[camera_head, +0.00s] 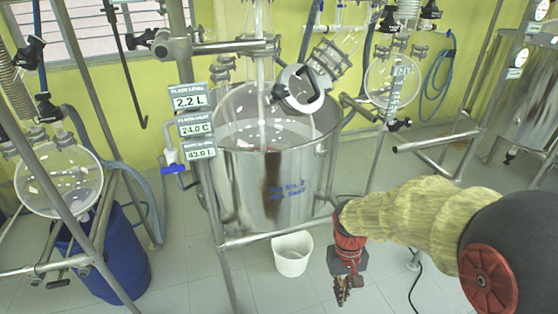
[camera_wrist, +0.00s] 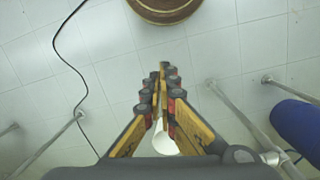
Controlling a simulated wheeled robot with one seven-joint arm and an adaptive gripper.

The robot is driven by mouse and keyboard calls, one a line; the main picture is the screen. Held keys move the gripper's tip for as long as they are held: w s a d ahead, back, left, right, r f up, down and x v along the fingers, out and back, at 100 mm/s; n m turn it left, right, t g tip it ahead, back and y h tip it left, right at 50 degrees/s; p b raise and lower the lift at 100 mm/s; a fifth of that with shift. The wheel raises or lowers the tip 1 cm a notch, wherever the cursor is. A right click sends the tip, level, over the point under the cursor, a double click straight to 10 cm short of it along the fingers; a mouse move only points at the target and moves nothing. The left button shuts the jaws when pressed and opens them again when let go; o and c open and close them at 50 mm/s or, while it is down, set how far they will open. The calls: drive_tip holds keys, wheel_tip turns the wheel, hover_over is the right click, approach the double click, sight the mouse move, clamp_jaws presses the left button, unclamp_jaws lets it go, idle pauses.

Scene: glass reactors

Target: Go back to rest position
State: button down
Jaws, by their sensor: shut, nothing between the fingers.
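My gripper (camera_head: 341,297) hangs fingers down at the lower right of the head view, just right of the white bucket (camera_head: 292,254). In the wrist view my gripper (camera_wrist: 160,75) has its fingers together with nothing between them. The white bucket, partly hidden behind the fingers, shows in the wrist view (camera_wrist: 165,143). My arm comes in from the right edge, with a yellowish sleeve and a red wrist.
A large steel vessel (camera_head: 270,185) with metal frame bars stands behind the bucket. A blue drum (camera_head: 112,262) is at the left, under a round glass flask (camera_head: 62,180). A black cable (camera_wrist: 72,65) lies on the tiled floor. Another steel vessel (camera_head: 520,95) stands at the right.

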drive_tip(key=s+d+r+t, duration=0.1)
drive_tip(key=s+r+t, duration=0.2)
drive_tip(key=r, duration=0.7)
drive_tip(key=s+d+r+m+t, duration=0.1)
drive_tip(key=s+r+t, duration=0.3)
drive_tip(key=s+r, duration=0.4)
wheel_tip(320, 180, up, 3)
drive_tip(key=shift+s+f, duration=0.2)
drive_tip(key=shift+s, duration=0.05)
